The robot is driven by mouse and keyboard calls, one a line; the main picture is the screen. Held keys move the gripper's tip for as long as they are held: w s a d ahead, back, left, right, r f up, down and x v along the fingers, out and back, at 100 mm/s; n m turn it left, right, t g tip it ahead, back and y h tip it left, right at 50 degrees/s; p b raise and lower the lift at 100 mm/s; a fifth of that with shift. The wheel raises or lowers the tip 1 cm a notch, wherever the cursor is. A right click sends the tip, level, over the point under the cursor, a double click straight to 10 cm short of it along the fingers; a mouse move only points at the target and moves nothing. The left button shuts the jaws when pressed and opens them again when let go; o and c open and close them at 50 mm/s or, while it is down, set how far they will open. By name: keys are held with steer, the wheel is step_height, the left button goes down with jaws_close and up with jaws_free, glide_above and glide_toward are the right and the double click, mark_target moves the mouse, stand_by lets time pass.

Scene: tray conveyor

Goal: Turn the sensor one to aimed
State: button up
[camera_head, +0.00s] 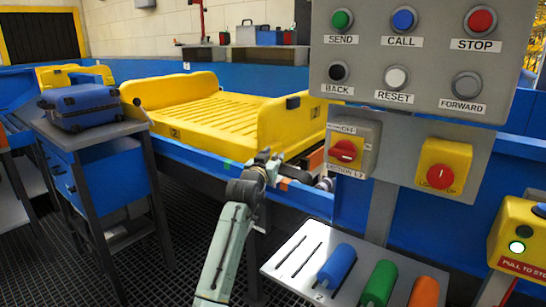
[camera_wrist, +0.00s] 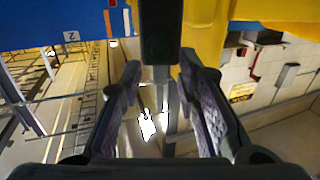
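My gripper (camera_wrist: 160,82) is open in the wrist view, its two dark fingers apart on either side of the picture's middle. A dark block (camera_wrist: 160,30) on a thin grey post stands at the top middle, in line with the gap between the fingers. It may be the sensor, but I cannot tell, nor which way it faces. In the head view my gripper (camera_head: 268,165) is small, beside the conveyor's blue side rail. No sensor label is readable there. Small grey and orange fittings (camera_head: 325,183) sit on the rail to its right.
A yellow tray (camera_head: 207,118) lies on the conveyor. A button panel (camera_head: 410,88) and two red-knobbed switches (camera_head: 346,150) stand at the right. A blue case (camera_head: 80,107) rests on a cart at the left. A shelf with coloured cylinders (camera_head: 300,270) is in front.

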steer(key=shift+c, duration=0.5)
jaws_close()
steer(key=shift+d, duration=0.1)
